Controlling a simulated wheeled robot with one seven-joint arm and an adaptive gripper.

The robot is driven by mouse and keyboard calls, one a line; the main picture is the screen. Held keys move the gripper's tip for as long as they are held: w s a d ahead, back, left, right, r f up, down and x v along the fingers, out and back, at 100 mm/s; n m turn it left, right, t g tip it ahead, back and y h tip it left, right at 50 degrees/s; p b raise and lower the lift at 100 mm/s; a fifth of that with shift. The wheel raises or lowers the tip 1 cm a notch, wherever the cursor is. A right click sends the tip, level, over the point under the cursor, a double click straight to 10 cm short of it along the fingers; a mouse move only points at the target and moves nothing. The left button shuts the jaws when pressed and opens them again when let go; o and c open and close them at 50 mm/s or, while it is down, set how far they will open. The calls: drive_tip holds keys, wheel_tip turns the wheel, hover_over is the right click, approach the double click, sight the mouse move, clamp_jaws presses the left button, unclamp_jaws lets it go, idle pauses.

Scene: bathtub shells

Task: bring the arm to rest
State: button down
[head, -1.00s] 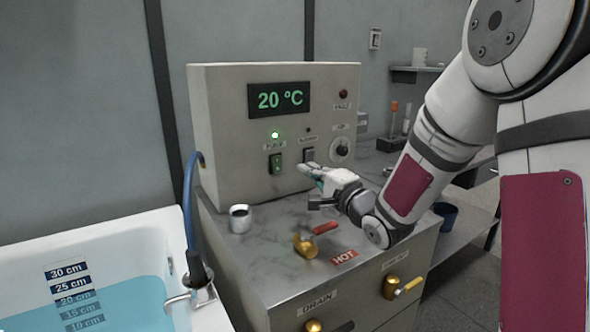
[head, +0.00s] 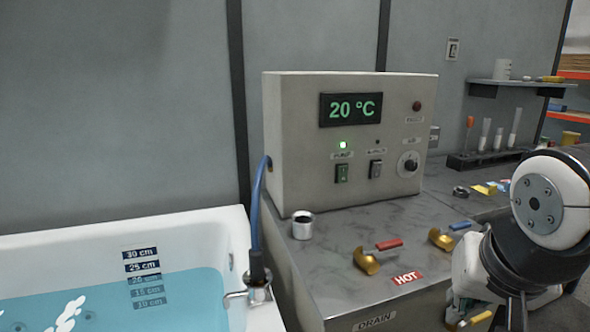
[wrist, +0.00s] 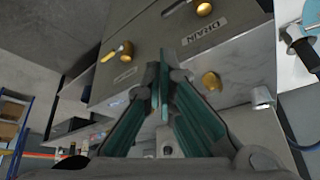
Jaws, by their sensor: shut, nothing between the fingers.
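My arm (head: 540,225) is folded low at the right edge of the head view, in front of the counter's right side. My gripper is hard to make out there. In the wrist view my gripper (wrist: 160,82) has its two green-padded fingers together, with nothing between them. Beyond the fingers are the cabinet front, the DRAIN label (wrist: 208,31) and brass knobs (wrist: 212,81). The fingers appear apart from these.
The control box (head: 285,140) reads 20 °C with a green light lit. A metal cup (head: 302,226), a red-handled valve (head: 367,262) and a blue-handled valve (head: 440,239) stand on the counter. The water-filled tub (head: 215,225) is at left. A tube rack (head: 490,158) stands at back right.

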drive_tip(key=s+a+f+n+g+y, duration=0.1)
drive_tip(key=s+a+n+g, duration=0.25)
drive_tip(key=s, duration=1.05)
wheel_tip(320, 180, up, 14)
drive_tip(key=t+p, duration=0.2)
drive_tip(key=p, duration=1)
drive_tip(key=shift+w+d+f, duration=0.15)
drive_tip(key=shift+d+f, duration=0.1)
drive_tip(key=shift+d, duration=0.2)
